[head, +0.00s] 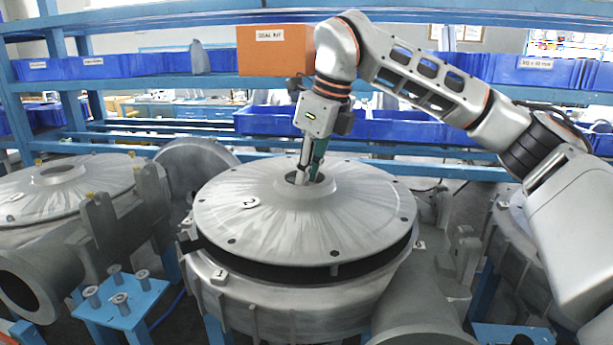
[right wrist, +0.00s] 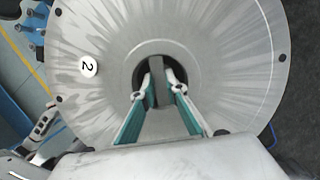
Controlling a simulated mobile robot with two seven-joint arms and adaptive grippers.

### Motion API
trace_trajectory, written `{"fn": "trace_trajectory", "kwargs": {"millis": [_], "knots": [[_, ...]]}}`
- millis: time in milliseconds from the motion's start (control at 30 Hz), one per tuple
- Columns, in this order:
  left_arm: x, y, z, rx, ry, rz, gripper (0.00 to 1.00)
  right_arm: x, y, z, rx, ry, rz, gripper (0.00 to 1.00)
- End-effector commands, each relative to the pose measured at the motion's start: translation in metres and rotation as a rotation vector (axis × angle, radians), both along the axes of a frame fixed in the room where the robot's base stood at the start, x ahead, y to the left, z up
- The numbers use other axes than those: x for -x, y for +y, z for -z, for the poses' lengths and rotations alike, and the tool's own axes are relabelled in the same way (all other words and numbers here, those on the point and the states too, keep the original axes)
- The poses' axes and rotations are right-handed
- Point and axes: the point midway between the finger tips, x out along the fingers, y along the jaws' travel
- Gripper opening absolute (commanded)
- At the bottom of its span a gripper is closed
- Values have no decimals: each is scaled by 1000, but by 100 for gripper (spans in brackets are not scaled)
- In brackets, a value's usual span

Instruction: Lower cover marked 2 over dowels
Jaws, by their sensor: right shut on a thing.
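The cover marked 2 (head: 290,219) is a wide grey disc with holes around its rim. It sits over the round housing (head: 300,298), with a dark gap showing between them along the front. My right gripper (head: 309,180) reaches down into its central hub. In the right wrist view, the fingers (right wrist: 158,92) are shut on a grey bar in the hub opening of the cover (right wrist: 215,50). The dowels are hidden, and I cannot tell whether the cover touches them. My left gripper is not in view.
A blue stand (head: 122,306) with several grey pegs is at front left. Another covered housing (head: 62,184) stands at left, and a further one at right. A blue rack with bins (head: 400,125) and an orange box (head: 273,50) runs behind.

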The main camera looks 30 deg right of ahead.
Motion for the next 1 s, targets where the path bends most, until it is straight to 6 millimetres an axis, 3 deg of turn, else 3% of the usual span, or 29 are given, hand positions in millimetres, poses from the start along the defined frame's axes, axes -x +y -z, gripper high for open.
{"fn": "trace_trajectory", "kwargs": {"millis": [1000], "knots": [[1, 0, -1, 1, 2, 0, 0, -1, 0, 2, -3, -7, -1, 0]]}}
